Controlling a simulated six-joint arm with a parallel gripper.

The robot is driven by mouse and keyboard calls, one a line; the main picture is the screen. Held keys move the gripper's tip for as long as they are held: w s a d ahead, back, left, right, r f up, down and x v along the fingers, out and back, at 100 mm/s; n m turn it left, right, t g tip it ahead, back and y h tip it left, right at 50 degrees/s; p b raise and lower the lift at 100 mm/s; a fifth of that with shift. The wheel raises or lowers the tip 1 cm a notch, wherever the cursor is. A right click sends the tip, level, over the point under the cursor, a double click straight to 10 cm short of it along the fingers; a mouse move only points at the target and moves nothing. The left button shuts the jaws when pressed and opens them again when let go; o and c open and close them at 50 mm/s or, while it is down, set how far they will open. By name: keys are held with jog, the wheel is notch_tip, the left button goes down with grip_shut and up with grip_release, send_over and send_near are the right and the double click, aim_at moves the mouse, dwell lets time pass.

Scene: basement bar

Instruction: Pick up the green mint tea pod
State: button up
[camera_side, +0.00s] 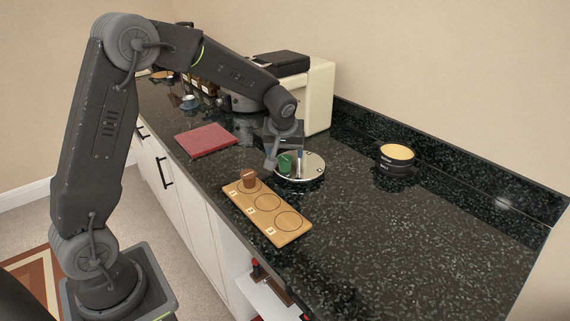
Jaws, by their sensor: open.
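The green mint tea pod (285,163) is small and sits on the left part of a round silver tray (312,176) on the dark counter. My gripper (284,160) points down at the tray, with its fingers around or beside the pod. They partly hide the pod, and I cannot tell whether they touch it. The gripper is open.
A wooden board (291,235) with marked circles lies in front of the tray, a brown pod (249,179) at its far end. A red mat (206,139) lies left. A black tin (396,168) stands right. A cream machine (319,95) stands behind. The right counter is clear.

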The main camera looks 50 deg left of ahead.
aim_at(285, 158)
jog(key=x, duration=0.4)
jog(key=shift+s+f, duration=0.1)
jog(key=shift+f, duration=0.25)
jog(key=c, duration=1)
jog(key=shift+r, duration=0.1)
